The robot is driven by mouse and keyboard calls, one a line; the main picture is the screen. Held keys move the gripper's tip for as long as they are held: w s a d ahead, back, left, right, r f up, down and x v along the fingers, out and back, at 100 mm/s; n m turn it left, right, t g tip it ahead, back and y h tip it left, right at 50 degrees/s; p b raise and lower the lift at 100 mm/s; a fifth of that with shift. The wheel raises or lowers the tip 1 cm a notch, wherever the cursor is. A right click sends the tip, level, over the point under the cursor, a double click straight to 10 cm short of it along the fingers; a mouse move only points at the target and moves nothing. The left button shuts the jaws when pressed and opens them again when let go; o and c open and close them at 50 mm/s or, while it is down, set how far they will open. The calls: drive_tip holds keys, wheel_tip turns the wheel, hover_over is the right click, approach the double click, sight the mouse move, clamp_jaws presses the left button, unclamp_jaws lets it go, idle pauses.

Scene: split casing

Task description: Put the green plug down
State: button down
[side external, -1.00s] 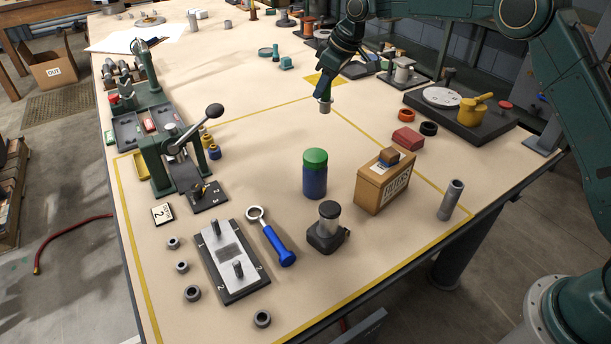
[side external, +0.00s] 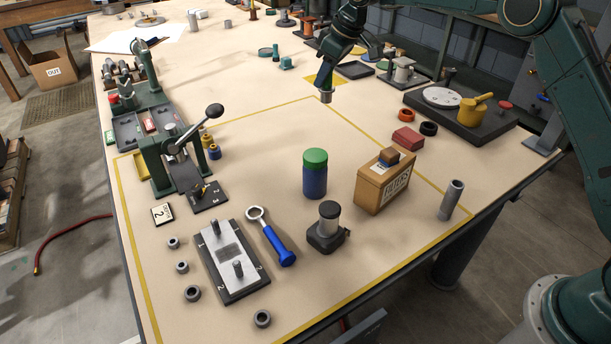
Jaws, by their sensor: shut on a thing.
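My gripper (side external: 326,89) is in the upper middle of the side view, over the work table (side external: 265,180). It is shut on a small piece, taken as the green plug (side external: 326,98). The part of the piece that shows below the jaws looks grey, and its green is hard to make out at this size. The piece hangs roughly upright near the far corner of the yellow-lined area. I cannot tell exactly how high above the table it is.
A green-lidded blue jar (side external: 315,175), a cardboard box (side external: 382,182) and a grey tube (side external: 451,200) stand in front. A lever press (side external: 172,150) stands at left. A dark board with a yellow pot (side external: 470,112) is at right. The table's middle is clear.

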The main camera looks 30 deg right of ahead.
drive_tip(key=d+m, duration=0.2)
drive_tip(key=d, duration=1.2)
wheel_tip(320, 180, down, 15)
drive_tip(key=shift+f+h, duration=0.15)
drive_tip(key=shift+h, duration=0.15)
drive_tip(key=shift+f, duration=0.1)
drive_tip(key=shift+f, duration=2.05)
drive_tip(key=shift+f, duration=0.1)
drive_tip(key=c, duration=1.2)
unclamp_jaws()
drive_tip(key=shift+f, duration=0.1)
drive_tip(key=v, duration=1.2)
drive_tip(key=shift+s, duration=0.2)
